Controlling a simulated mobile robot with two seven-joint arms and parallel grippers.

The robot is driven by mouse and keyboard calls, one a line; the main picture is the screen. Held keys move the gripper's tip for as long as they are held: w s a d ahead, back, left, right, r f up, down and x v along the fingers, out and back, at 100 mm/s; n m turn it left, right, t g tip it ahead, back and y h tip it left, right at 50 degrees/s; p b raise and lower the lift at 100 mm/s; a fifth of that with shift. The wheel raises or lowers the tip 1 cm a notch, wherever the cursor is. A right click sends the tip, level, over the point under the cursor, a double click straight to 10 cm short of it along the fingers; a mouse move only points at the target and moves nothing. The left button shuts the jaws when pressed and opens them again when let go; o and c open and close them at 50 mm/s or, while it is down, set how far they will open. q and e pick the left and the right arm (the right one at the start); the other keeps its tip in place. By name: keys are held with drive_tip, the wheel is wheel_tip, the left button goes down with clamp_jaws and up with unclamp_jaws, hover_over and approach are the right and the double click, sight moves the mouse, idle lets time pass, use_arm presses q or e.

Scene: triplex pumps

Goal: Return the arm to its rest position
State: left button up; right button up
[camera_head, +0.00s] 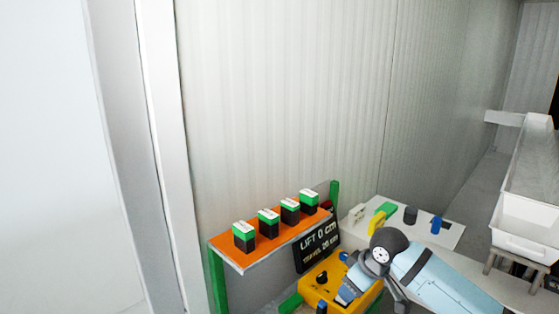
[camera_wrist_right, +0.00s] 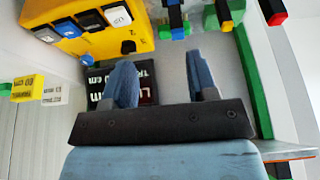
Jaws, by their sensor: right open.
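My right arm comes in from the lower right in the head view, with its forearm (camera_head: 435,280) and dark wrist joint (camera_head: 378,252). The right gripper (camera_wrist_right: 163,80) shows in the wrist view with its two blue fingers apart and nothing between them. In the head view it is partly hidden behind the wrist, over the yellow control box (camera_head: 318,282). The dark display panel (camera_head: 312,250) reading "LIFT 0 cm" stands behind the fingers. My left gripper is not in view.
An orange shelf (camera_head: 230,253) on green posts (camera_head: 217,282) holds several black-and-green blocks (camera_head: 268,223). A pale table (camera_head: 450,232) right of it carries a yellow-green piece (camera_head: 379,220) and a blue piece (camera_head: 436,225). A white bin (camera_head: 525,228) stands at the right.

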drive_tip(key=s+a+f+m+t+y, duration=0.1)
drive_tip(key=s+a+f+t+y, duration=0.1)
drive_tip(key=s+f, duration=0.55)
drive_tip(key=s+a+f+m+t+y, duration=0.1)
drive_tip(key=s+a+f+m+t, duration=0.15)
drive_tip(key=s+f, duration=0.45)
drive_tip(key=s+d+f+t+h, duration=0.1)
drive_tip(key=s+d+f, duration=0.1)
drive_tip(key=s, duration=0.4)
drive_tip(key=s+d+f+m+t+h, duration=0.1)
drive_tip(key=s+d+f, duration=0.1)
drive_tip(key=s, duration=0.4)
drive_tip(key=s+d+f+m+t+p, duration=0.1)
drive_tip(key=s+d+f, duration=0.1)
drive_tip(key=s+f, duration=0.2)
drive_tip(key=shift+s+d+h, duration=0.35)
drive_tip(key=shift+s+h, duration=0.05)
drive_tip(key=shift+s, duration=0.75)
drive_tip(key=shift+f, duration=0.1)
drive_tip(key=shift+c, duration=0.4)
